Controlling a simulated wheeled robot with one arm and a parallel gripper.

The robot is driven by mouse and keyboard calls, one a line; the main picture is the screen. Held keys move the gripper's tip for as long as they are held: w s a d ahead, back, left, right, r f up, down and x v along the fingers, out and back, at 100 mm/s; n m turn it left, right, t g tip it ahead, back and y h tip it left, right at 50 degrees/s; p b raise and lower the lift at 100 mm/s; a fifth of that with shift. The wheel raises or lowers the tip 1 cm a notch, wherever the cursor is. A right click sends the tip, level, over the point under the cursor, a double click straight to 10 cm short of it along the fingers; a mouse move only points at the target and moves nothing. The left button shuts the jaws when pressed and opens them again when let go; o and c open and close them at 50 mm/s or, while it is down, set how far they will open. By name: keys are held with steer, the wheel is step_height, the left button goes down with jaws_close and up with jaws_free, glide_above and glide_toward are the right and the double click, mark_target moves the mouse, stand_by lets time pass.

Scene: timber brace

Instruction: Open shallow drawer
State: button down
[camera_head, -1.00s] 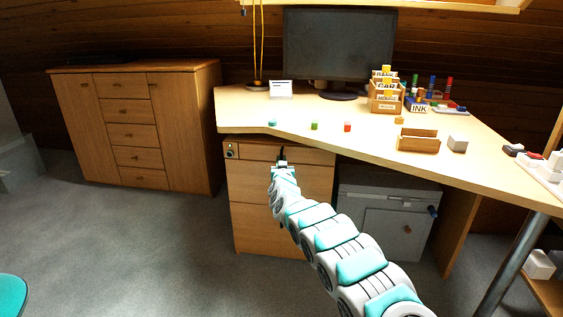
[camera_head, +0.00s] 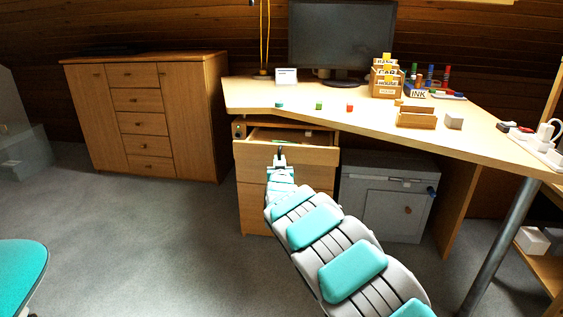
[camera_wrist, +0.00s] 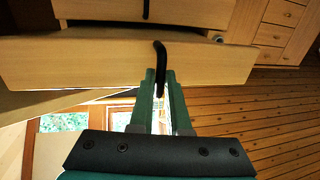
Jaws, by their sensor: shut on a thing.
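The shallow drawer (camera_head: 300,153) is the top drawer of the wooden pedestal under the desk. It stands pulled out, and part of its inside shows behind the front panel. My gripper (camera_head: 280,161) is at the middle of the drawer front, shut on the dark handle. In the wrist view the drawer front (camera_wrist: 90,62) spans the picture, and the black curved handle (camera_wrist: 160,55) sits between the fingertips of my gripper (camera_wrist: 160,78). What lies in the drawer is mostly hidden; a small light thing shows near its back right.
The desk top (camera_head: 360,115) overhangs the pedestal and carries small coloured blocks, boxes and a monitor (camera_head: 342,38). A grey cabinet (camera_head: 385,200) stands right of the pedestal. A turquoise seat (camera_head: 20,275) is at the lower left. The floor (camera_head: 150,235) left of my arm is clear.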

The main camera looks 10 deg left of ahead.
steer(key=s+b, duration=0.4)
steer(key=s, duration=0.6)
steer(key=shift+a, duration=0.15)
steer(key=shift+s+f, duration=0.1)
steer(key=c, duration=0.9)
jaws_free()
steer(key=s+d, duration=0.1)
steer(key=s, duration=0.6)
steer(key=shift+s, duration=0.35)
steer(key=shift+d, duration=0.1)
